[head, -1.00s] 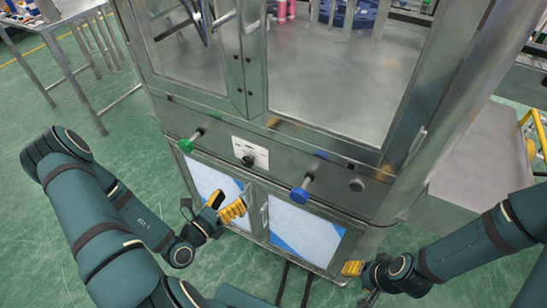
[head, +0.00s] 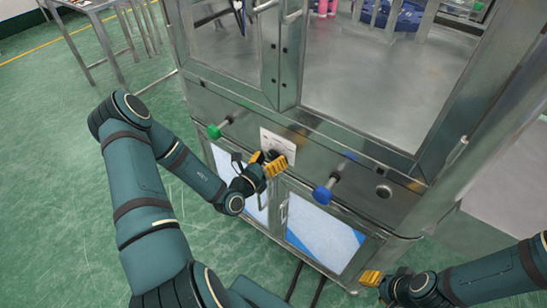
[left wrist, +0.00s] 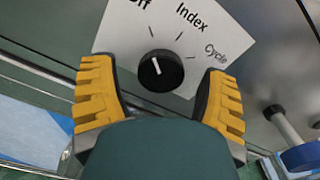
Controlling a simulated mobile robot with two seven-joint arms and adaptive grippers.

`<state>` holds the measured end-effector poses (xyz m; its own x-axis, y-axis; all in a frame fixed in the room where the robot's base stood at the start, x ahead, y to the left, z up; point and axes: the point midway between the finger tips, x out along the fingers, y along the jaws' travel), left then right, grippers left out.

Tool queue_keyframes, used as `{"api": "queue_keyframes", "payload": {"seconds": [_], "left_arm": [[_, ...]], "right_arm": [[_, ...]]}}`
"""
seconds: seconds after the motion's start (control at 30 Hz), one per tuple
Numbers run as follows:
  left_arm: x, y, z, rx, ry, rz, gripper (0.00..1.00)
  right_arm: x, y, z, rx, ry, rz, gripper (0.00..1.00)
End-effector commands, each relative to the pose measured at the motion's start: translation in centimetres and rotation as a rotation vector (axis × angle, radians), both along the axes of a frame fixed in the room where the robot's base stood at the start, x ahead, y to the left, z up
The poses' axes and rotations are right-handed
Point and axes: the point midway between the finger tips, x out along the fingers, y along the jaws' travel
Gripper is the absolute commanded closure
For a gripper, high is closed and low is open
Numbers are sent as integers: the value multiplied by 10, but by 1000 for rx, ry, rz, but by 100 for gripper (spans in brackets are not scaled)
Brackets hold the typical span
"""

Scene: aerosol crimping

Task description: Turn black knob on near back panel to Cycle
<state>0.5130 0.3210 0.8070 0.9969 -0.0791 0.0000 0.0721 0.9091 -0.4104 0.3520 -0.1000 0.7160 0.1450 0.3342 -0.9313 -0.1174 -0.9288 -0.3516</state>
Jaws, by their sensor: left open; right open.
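The black knob (left wrist: 161,71) sits on a white label plate (left wrist: 128,42) marked Off, Index and Cycle in the left wrist view. Its white pointer line leans up and slightly left, towards the Off mark. My left gripper (left wrist: 160,97) is open, with one yellow finger on each side of the knob and a gap on both sides. In the head view my left gripper (head: 267,164) is in front of the panel and hides most of the knob. The label plate shows behind it (head: 278,143). My right gripper (head: 371,281) is low at the right, empty.
A green knob (head: 214,131) is left of the label and a blue knob (head: 323,195) is right of it, both sticking out from the panel. Lower cabinet doors (head: 320,235) are below.

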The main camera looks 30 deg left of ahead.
Motion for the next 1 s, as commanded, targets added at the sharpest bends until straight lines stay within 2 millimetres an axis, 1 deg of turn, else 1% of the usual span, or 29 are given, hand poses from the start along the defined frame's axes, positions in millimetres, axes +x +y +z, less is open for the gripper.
{"api": "queue_keyframes", "payload": {"seconds": [0.03, 0.13, 0.43, 0.47, 0.5, 0.57, 0.6, 0.63, 0.67, 1.0], "left_arm": [[4, 0, 0, 0, -1, -1, 25], [9, -1, 0, -1, -1, -1, 25], [11, -1, 1, -1, 0, 0, 25], [11, -1, 0, -1, 0, 0, 32], [11, -1, 0, -1, 0, 0, 46], [11, -1, 0, -1, 0, 0, 67], [11, -1, 0, -1, 0, 0, 81], [11, -1, 0, -1, 0, 0, 91], [11, -1, 0, -1, 0, 0, 93], [10, -1, 1, 38, -1, 0, 94]], "right_arm": [[0, 0, -1, 0, -1, 0, 53], [0, 0, -2, 0, -1, 0, 53], [1, 0, -2, 0, -1, 0, 53], [1, 0, -2, 0, -1, 0, 53], [1, 0, -2, 0, -1, 0, 53], [0, 0, -2, 0, -1, 0, 53], [0, 0, -2, 0, -1, 0, 53], [0, 0, -2, 0, -1, 0, 53], [0, 0, -2, 0, -1, 0, 53], [0, 0, 3, 0, 1, 0, 53]]}}
